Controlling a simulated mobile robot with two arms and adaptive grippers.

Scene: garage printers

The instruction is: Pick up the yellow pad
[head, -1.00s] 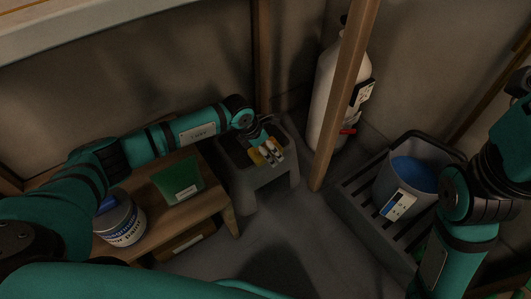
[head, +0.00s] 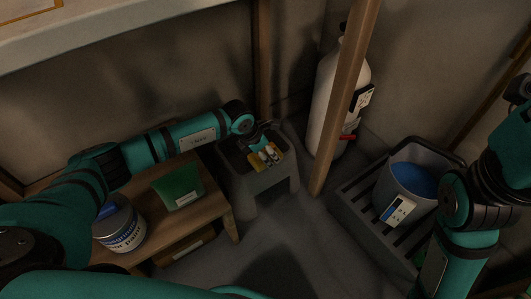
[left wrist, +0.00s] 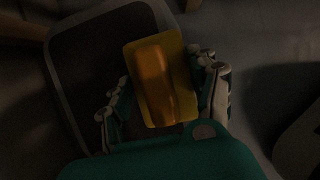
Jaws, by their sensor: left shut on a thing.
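The yellow pad (left wrist: 158,80) shows in the left wrist view as a flat yellow-orange block with rounded corners. My left gripper (left wrist: 165,88) has its fingers on both sides of the pad and is shut on it. In the head view the gripper (head: 265,156) is over the grey stool (head: 262,185), and bits of the yellow pad (head: 256,163) show around the fingers. I cannot tell whether the pad touches the stool. My right arm comes in at the right edge of the head view, but its gripper is out of view.
A low wooden bench (head: 208,210) left of the stool carries a green box (head: 178,187) and a labelled paint can (head: 120,225). A wooden post (head: 342,100) and white cylinder (head: 324,115) stand right of the stool. A blue-filled bucket (head: 405,190) sits on a slatted grey tray (head: 350,199).

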